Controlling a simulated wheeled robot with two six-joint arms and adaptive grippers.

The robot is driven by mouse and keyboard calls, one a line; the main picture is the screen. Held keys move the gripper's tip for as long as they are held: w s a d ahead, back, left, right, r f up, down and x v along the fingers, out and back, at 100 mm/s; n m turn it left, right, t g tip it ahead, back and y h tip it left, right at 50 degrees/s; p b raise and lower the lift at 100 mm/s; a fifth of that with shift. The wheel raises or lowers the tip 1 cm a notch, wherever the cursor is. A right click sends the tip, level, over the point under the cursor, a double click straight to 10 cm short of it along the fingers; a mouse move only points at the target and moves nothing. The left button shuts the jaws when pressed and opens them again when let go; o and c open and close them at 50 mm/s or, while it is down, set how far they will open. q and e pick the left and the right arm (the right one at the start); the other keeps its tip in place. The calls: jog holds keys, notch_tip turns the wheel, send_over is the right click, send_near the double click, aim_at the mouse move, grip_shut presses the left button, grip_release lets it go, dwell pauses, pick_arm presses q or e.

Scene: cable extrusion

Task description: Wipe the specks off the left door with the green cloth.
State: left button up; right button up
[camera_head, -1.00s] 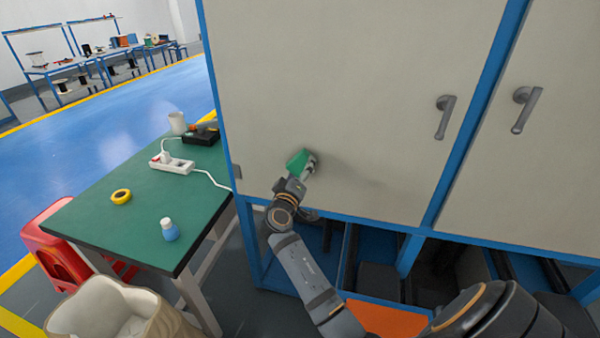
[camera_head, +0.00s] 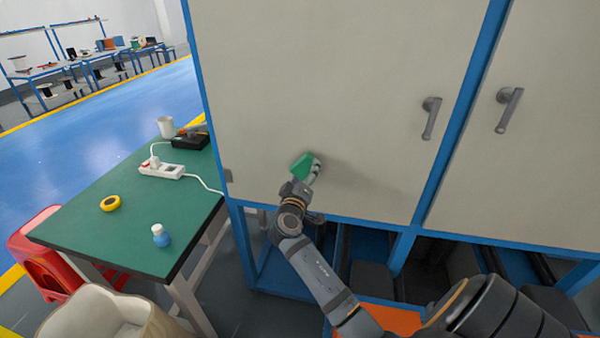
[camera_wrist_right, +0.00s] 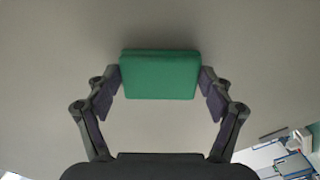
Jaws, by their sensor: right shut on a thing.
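The left door (camera_head: 320,80) is a large beige cabinet panel with a grey handle (camera_head: 431,117) near its right edge. My right gripper (camera_head: 309,172) is at the lower left part of this door, shut on the green cloth (camera_head: 302,166). In the right wrist view the cloth (camera_wrist_right: 160,75) is a folded green block between the two fingers, in front of the plain door surface. It appears to be against the door, but exact contact cannot be told. I make out no clear specks on the door. My left gripper is not in view.
A green-topped table (camera_head: 125,225) stands left of the cabinet with a power strip (camera_head: 161,170), yellow tape (camera_head: 110,203) and a blue bottle (camera_head: 161,236). A beige bin (camera_head: 95,318) and red stool (camera_head: 40,255) are near it. Blue frame (camera_head: 425,185) separates the doors.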

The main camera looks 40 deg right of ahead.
jog(key=shift+w+d+b, duration=0.1)
jog(key=shift+b, duration=0.2)
jog(key=shift+w+a+f+b, duration=0.1)
jog(key=shift+w+a+b, duration=0.15)
jog(key=shift+a+b, duration=0.05)
jog(key=shift+w+a+b, duration=0.8)
jog(key=shift+w+a, duration=0.1)
jog(key=shift+w, duration=0.1)
jog(key=shift+w+a, duration=0.25)
jog(key=b, duration=0.1)
send_near(293, 169)
jog(key=x, duration=0.2)
jog(key=shift+w+d+f, duration=0.1)
jog(key=shift+w+d, duration=0.15)
jog(key=shift+d, duration=0.05)
